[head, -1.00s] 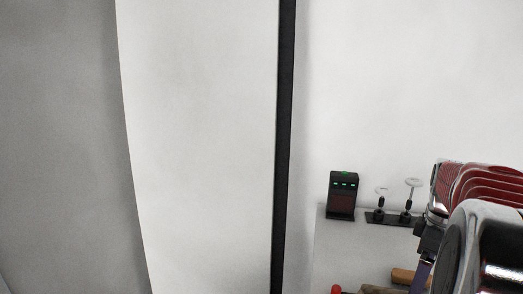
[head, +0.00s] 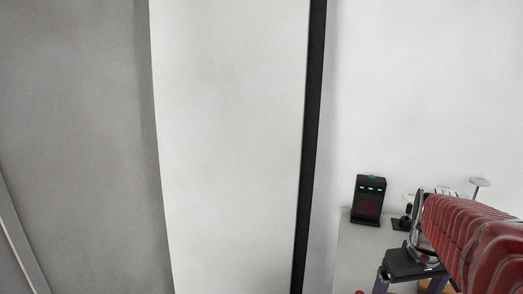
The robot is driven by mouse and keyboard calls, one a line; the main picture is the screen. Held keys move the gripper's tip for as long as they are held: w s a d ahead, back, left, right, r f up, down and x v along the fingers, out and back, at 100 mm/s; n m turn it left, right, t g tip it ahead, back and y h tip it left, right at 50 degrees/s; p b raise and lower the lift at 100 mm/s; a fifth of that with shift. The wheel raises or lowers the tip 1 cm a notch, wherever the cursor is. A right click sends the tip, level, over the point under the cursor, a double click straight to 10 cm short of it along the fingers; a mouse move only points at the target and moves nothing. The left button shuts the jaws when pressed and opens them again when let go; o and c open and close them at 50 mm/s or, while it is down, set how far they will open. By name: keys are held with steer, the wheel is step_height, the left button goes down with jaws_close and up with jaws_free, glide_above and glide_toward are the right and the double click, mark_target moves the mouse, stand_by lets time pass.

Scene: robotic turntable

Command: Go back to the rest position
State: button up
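My gripper (head: 414,284) is at the lower right of the head view, in front of the grey table. Its dark body sits at the end of my red ribbed arm, with a purple finger at each side. The fingers stand apart, so it looks open. The fingertips are cut off by the lower picture edge. My arm partly hides the right finger. I see nothing held in the visible part of the gap.
A black device with green lights (head: 369,199) stands on the grey table (head: 362,250). A pale disc on a stem (head: 479,183) shows behind my arm. A red object (head: 360,292) and a wooden piece (head: 424,285) are partly visible low down.

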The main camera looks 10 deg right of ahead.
steer(key=s+a+r+n+t, duration=0.1)
steer(key=a+t, duration=0.1)
steer(key=a, duration=1)
steer(key=s+a+r+n+t+y, duration=0.1)
steer(key=s+a+t, duration=0.1)
steer(key=a, duration=1.1)
steer(key=shift+s, duration=0.25)
steer(key=shift+d+r, duration=0.1)
steer(key=shift+c, duration=0.4)
